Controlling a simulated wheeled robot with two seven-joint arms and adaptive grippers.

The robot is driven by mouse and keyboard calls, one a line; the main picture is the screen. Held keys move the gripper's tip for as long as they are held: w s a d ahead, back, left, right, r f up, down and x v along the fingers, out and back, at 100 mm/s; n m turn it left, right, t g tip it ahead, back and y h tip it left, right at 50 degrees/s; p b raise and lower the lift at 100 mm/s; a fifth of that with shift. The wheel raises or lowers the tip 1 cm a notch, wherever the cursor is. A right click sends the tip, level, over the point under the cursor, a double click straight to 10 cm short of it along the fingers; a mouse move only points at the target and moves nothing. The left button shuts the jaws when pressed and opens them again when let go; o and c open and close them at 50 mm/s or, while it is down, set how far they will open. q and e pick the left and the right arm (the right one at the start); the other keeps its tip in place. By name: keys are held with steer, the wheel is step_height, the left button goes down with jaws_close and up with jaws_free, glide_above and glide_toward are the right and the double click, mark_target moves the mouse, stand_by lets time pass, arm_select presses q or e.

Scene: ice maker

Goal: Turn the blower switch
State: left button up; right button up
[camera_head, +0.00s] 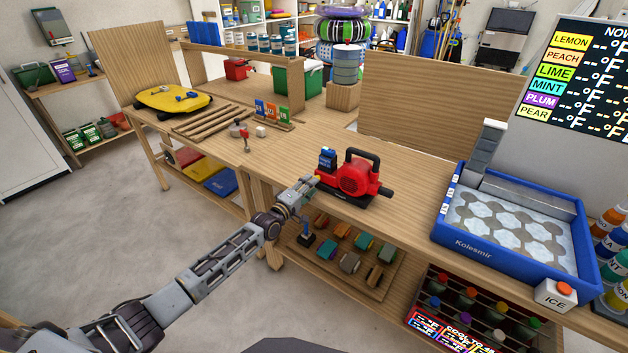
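A red blower (354,179) with a black handle and a black nozzle stands on the wooden workbench (420,205). A blue box-like part (327,160) sits at its left end. The switch itself is too small to make out. My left arm reaches in from the lower left, and my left gripper (312,181) is at the bench's front edge, just left of the blower and close to it. I cannot tell whether its fingers are open or touch the blower. My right gripper is not in view.
A blue ice tray machine (448,242) stands at the right, with a white ICE button box (553,295) at its corner. Small coloured boxes (271,112) stand behind the blower to the left. A lower shelf holds several tools (350,262). The bench between blower and ice machine is clear.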

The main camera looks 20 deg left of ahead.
arm_select(q)
steer(key=p+v, duration=0.1)
steer(key=v, duration=0.2)
steer(key=shift+s+a+p, duration=0.1)
steer(key=shift+s+p, duration=0.1)
steer(key=shift+p, duration=0.2)
stand_by(0.6)
